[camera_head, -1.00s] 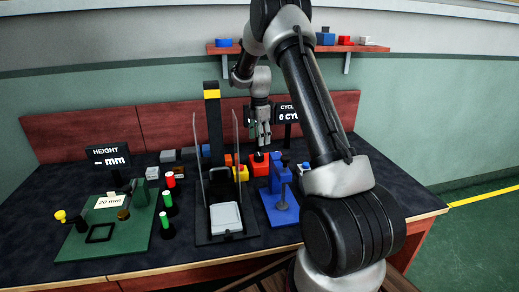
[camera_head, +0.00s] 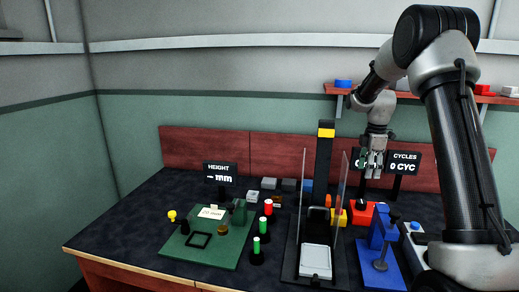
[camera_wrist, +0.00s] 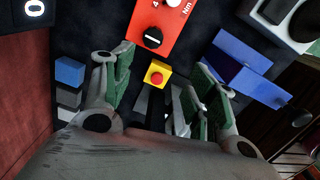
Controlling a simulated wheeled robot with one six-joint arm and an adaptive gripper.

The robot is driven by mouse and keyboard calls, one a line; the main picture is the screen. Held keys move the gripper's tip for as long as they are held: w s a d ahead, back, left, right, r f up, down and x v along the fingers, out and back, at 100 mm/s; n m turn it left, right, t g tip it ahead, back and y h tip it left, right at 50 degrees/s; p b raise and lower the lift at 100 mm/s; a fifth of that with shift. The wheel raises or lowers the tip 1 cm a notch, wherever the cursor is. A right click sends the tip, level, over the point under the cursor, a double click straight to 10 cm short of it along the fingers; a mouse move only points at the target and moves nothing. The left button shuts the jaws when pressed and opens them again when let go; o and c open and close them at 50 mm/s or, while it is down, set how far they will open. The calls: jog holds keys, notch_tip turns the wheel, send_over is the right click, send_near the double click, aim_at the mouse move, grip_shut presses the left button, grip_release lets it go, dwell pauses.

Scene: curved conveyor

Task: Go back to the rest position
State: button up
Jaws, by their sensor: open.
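My gripper (camera_head: 372,166) hangs above the back right of the dark workbench (camera_head: 130,215), with its fingers apart and nothing between them. In the wrist view my gripper (camera_wrist: 164,72) shows two green-padded fingers spread wide. Between them, further off, is a yellow box with a red button (camera_wrist: 157,74). A red box with a black knob (camera_wrist: 163,27) lies beyond the fingertips; it also shows below my gripper in the head view (camera_head: 357,217). No object is held.
A blue press (camera_head: 383,246) stands at the right. A black-framed station with clear side panels (camera_head: 324,180) stands left of my gripper. CYCLES (camera_head: 403,161) and HEIGHT (camera_head: 220,174) displays stand behind. A green board (camera_head: 182,248) lies at left. A shelf (camera_head: 430,95) hangs behind my arm.

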jog(key=s+a+r+m+t, duration=0.1)
jog(key=s+a+r+m, duration=0.25)
jog(key=s+r, duration=0.5)
jog(key=s+a+r+m+t, duration=0.1)
jog(key=s+a+r+m, duration=0.2)
jog(key=s+r+m, duration=0.5)
jog(key=s+a+f+m+t, duration=0.1)
jog(key=s+m, duration=0.1)
jog(key=s, duration=0.9)
jog(key=s+a+f+m, duration=0.1)
jog(key=s+m, duration=0.2)
jog(key=s, duration=0.8)
jog(key=shift+a+f+t, duration=0.3)
jog(key=shift+f+t, duration=0.05)
jog(key=shift+t, duration=0.05)
